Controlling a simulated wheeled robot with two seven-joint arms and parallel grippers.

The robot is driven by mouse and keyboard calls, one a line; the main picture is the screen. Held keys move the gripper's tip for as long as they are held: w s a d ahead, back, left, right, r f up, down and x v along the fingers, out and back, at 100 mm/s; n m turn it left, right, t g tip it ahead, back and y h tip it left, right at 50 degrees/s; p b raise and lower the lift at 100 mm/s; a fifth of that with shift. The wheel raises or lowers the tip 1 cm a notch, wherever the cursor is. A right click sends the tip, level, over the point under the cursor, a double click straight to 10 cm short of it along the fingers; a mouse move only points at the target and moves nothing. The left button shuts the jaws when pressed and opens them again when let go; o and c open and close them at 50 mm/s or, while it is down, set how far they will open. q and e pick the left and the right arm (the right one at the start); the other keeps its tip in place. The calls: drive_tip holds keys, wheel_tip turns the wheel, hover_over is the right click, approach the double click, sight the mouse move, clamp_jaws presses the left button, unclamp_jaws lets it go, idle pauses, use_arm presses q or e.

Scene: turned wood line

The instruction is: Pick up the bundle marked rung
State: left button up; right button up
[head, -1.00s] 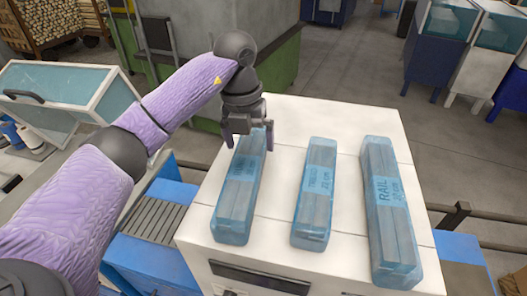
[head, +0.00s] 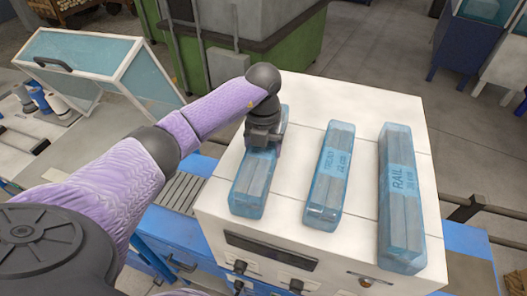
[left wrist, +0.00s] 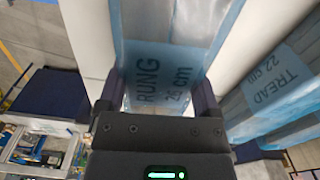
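The rung bundle (head: 251,190), a long block of grey pieces in clear blue wrap, lies at the left of the white table top. In the left wrist view its label (left wrist: 160,75) reads "RUNG 26 cm" or similar. My left gripper (head: 264,146) is down over the far half of this bundle. In the left wrist view its fingers stand on either side of the bundle, set wide and close to its sides; they look open, with any contact not clear. My right gripper is not in view.
The tread bundle (head: 329,185) lies in the middle of the white table top (head: 293,190), and the larger rail bundle (head: 402,215) lies at the right. Bare gaps separate the bundles. A glass-sided case (head: 95,62) stands at the left.

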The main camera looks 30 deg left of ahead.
use_arm(q)
clamp_jaws()
